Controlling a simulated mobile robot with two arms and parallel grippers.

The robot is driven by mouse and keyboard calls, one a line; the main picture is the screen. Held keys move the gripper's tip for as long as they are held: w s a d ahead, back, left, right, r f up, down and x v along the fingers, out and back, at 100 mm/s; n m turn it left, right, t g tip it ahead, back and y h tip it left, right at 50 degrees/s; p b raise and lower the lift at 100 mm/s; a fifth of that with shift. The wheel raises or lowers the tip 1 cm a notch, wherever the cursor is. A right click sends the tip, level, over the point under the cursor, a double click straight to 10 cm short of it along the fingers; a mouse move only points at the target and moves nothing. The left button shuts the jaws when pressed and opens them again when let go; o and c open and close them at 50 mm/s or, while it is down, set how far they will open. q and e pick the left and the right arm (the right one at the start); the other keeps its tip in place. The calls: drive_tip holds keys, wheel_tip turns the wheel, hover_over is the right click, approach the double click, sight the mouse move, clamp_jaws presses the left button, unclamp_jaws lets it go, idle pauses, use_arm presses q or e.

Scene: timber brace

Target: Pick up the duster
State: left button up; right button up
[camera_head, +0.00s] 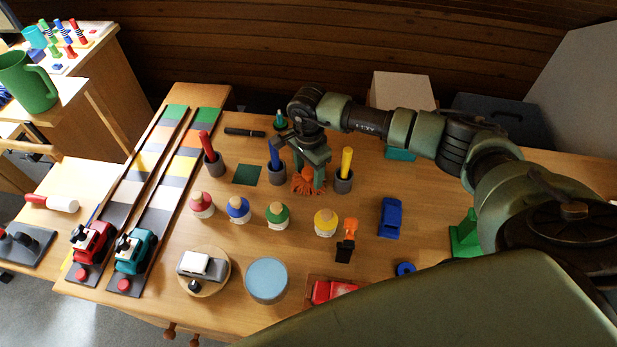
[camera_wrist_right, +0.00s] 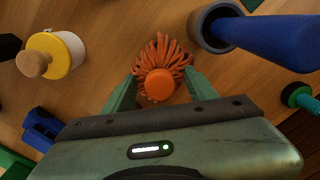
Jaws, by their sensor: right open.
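The duster (camera_head: 303,187) is an orange, stringy mop-like head on the wooden table, between the cups with the blue and yellow sticks. In the right wrist view the duster (camera_wrist_right: 160,60) shows its strands spread out and a round orange knob (camera_wrist_right: 160,86) facing the camera. My right gripper (camera_head: 309,180) points down over it. Its green fingers are open, one on each side of the knob, and it also shows in the right wrist view (camera_wrist_right: 160,88). I see no grip on the knob. My left gripper is not in view.
Close by stand the dark cup with a blue stick (camera_head: 275,155) and the cup with a yellow stick (camera_head: 345,165). Several round-topped pots, such as the yellow one (camera_head: 325,222), stand in front. A blue block (camera_head: 390,217) lies to the right.

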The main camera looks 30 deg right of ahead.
sight(309, 171)
drive_tip(key=c, duration=1.2)
clamp_jaws()
drive_tip(key=shift+r, duration=0.1)
drive_tip(key=shift+r, duration=0.6)
wheel_tip(309, 171, up, 19)
drive_tip(key=b, duration=0.3)
drive_tip(key=shift+f+b, duration=0.15)
drive_tip(key=shift+b, duration=0.15)
